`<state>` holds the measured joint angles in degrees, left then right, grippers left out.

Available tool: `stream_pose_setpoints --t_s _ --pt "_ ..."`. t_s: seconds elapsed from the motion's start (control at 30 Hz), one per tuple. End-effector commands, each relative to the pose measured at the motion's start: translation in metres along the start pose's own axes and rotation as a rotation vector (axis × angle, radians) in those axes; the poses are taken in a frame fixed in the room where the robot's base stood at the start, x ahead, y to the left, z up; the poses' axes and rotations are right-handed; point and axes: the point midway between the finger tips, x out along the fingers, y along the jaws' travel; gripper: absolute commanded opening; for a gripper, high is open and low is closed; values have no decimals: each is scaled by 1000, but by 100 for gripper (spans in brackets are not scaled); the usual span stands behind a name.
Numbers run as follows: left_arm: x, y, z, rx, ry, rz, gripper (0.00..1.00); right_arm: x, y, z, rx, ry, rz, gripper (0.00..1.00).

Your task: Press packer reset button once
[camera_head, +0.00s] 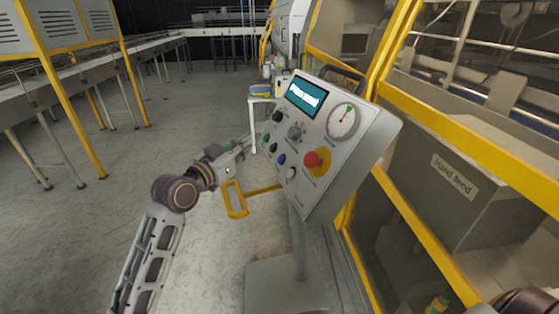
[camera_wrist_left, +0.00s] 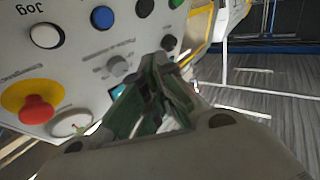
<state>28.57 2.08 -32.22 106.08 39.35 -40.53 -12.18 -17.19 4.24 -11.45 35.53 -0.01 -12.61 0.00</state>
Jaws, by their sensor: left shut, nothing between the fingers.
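The packer control panel (camera_head: 325,190) is a tilted grey box on a post. Its blue button (camera_head: 281,159) sits in the left column between a black and a white button, and it also shows in the left wrist view (camera_wrist_left: 102,17). I cannot read which button is labelled reset. My left gripper (camera_head: 246,145) is shut and empty, just left of the panel's button column. In the left wrist view its fingertips (camera_wrist_left: 160,65) overlap the panel near the upper black button (camera_wrist_left: 168,42). I cannot tell whether they touch.
The red emergency stop (camera_head: 315,160) on a yellow disc, a gauge (camera_head: 343,121) and a grey knob (camera_head: 295,132) share the panel. A yellow handle (camera_head: 236,200) juts out below my left gripper. Yellow machine framing (camera_head: 465,100) stands right.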

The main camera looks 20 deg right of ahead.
Motion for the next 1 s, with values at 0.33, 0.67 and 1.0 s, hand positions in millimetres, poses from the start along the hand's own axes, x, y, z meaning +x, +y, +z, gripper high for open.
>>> stream_pose_setpoints --t_s 0.33,0.67,1.0 --pt "20 15 16 -2 0 2 0 9 6 2 -3 -1 6 55" --pt "40 29 31 -1 0 0 0 17 8 4 -4 -2 9 55" --pt "55 40 40 -1 0 0 0 19 7 3 -3 -2 7 55"
